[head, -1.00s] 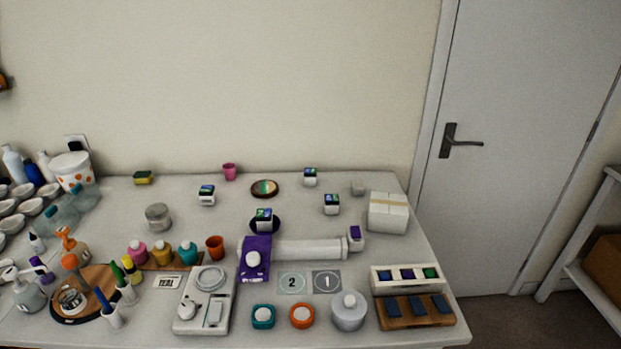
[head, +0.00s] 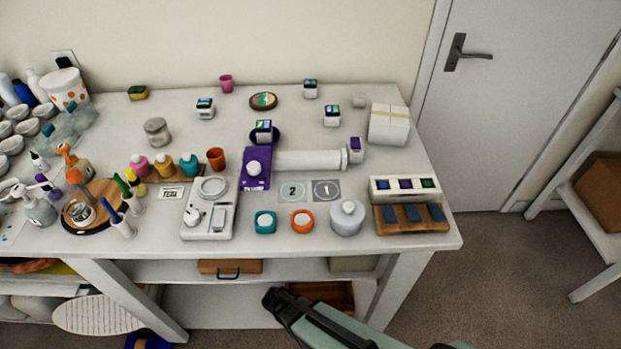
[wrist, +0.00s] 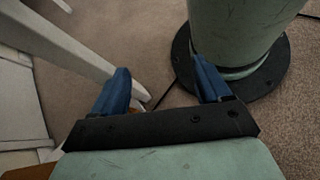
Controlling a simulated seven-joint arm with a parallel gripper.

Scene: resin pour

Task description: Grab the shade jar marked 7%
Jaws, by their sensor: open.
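Several small white jars with coloured tops stand on the table: one at the back left (head: 205,108), one at the back (head: 310,89), one to the right of centre (head: 331,116) and one on a dark round base (head: 263,131). A jar with a purple face (head: 355,150) is by the end of the white roll. No 7% mark can be read on any of them. My gripper (wrist: 163,87) is open and empty in the wrist view, its two blue fingers apart above the carpet. The wrist view shows no jar.
The table (head: 415,235) is crowded, with a scale (head: 207,222), a purple pouch (head: 257,177), a white roll (head: 308,159) and a white box (head: 388,124). Its shelf (head: 235,310) and legs are below. My arm shows low in front of the table, well below its top.

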